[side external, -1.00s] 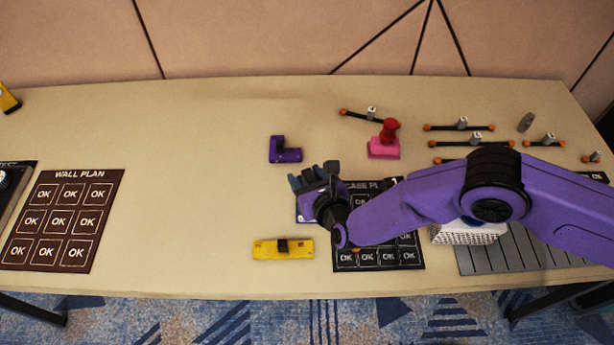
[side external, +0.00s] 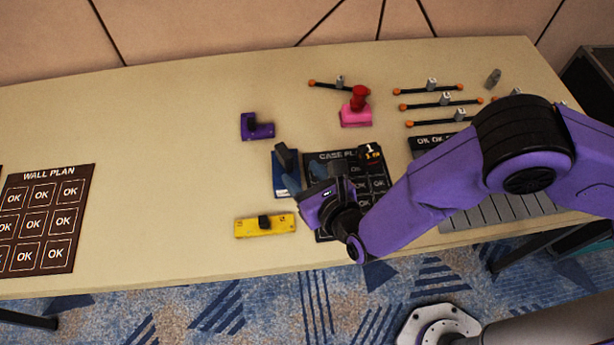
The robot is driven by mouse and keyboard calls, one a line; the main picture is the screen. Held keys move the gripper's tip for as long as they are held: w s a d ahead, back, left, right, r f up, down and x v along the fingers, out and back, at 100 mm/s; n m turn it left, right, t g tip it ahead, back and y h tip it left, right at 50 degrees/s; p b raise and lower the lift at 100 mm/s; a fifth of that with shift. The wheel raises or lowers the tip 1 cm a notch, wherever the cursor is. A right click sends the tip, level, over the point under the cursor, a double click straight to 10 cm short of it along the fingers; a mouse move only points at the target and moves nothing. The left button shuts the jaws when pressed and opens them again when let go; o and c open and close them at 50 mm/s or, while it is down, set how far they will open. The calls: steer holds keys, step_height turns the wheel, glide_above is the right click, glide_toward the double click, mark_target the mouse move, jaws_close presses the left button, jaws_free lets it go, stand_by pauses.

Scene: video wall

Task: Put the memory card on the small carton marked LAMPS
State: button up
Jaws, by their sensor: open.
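I cannot make out the memory card for certain, and no LAMPS lettering is legible. A small black block (side external: 370,153) with a white "1" and orange marks sits at the top right of the dark CASE PLAN sheet (side external: 318,157). A flat blue piece (side external: 281,187) lies left of that sheet, with a dark upright piece (side external: 286,155) at its top. My gripper (side external: 316,174) is open over the left part of the sheet, beside the blue piece. It hides part of the sheet, and I see nothing held between its fingers.
A yellow level (side external: 250,228) lies near the front edge. A purple block (side external: 256,129) and a pink block with red top (side external: 356,115) stand farther back. Several orange-tipped black bars (side external: 440,104) lie at right. The brown WALL PLAN (side external: 45,220) is left; the table between is clear.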

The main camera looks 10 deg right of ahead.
steer(key=shift+s+d+r, duration=0.15)
steer(key=shift+s+r, duration=0.05)
steer(key=shift+s, duration=0.15)
steer(key=w+d+r+m+g+h, duration=0.1)
steer(key=d+r+m+h, duration=0.3)
steer(key=d+r+m, duration=0.55)
steer(key=w+d+r+m+g+h, duration=0.2)
steer(key=d+r+m+h, duration=0.3)
steer(key=d, duration=1)
steer(key=s+d+r+m+g+y, duration=0.2)
steer(key=s+d+m+g, duration=0.2)
steer(key=s+d, duration=0.5)
steer(key=s+d+r+m+g+y, duration=0.2)
steer(key=s+d+m+g, duration=0.3)
steer(key=s+d+m, duration=0.4)
steer(key=s+d+r, duration=0.1)
steer(key=s, duration=0.3)
